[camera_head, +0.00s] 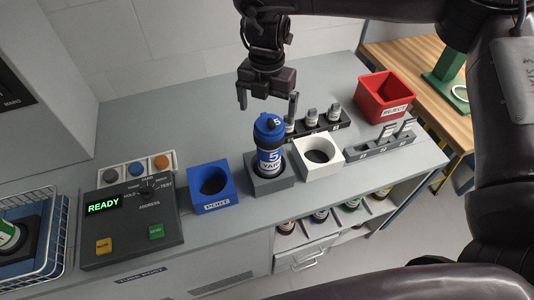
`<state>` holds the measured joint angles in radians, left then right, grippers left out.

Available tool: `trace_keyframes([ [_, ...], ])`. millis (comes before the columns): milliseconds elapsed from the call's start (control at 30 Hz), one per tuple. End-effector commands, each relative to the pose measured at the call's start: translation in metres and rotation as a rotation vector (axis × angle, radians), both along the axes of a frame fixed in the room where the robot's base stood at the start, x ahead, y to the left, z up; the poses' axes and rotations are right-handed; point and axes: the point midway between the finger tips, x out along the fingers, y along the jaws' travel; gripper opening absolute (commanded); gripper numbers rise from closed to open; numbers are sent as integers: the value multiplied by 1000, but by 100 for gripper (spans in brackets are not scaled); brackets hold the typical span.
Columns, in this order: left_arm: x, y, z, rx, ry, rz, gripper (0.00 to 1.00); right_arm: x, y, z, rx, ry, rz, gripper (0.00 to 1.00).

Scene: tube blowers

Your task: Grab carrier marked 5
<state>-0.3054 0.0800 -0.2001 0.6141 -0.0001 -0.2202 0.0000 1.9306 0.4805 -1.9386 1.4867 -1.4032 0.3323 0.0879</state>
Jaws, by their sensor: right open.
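The carrier marked 5 (268,143) is a blue and white cylinder with a blue cap that bears a 5. It stands upright in a grey square holder (268,183) on the counter. My right gripper (267,101) points down with its fingers apart, just above and slightly behind the carrier's cap in the picture. One finger shows left of the cap and the other to its right. Whether a finger touches the cap cannot be told. My left gripper is not in view.
A blue port box (212,205) and a white holder (318,170) flank the grey holder. Behind stand a dark rack with small vials (312,115) and a red reject bin (388,95). A control panel reading READY (130,225) and a wire basket (58,240) are left.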

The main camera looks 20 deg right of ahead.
Motion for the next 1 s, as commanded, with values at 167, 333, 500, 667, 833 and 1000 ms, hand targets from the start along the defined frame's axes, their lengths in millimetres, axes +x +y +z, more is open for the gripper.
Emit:
trace_keyframes([
  [167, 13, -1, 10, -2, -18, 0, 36, -2, -1, -18, -3, 5, -1, 96],
  [333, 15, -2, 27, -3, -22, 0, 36, -6, -3, -34, -3, 5, 0, 96],
  [500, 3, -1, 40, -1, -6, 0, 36, -10, -4, -61, -2, 4, 0, 96],
  [667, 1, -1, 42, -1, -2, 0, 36, -9, -4, -75, 0, 1, 0, 96],
  [833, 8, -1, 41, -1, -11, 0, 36, -9, -4, -76, -1, 1, 0, 96],
  [1000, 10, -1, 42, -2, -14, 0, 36, -9, -4, -76, -1, 1, 0, 79],
])
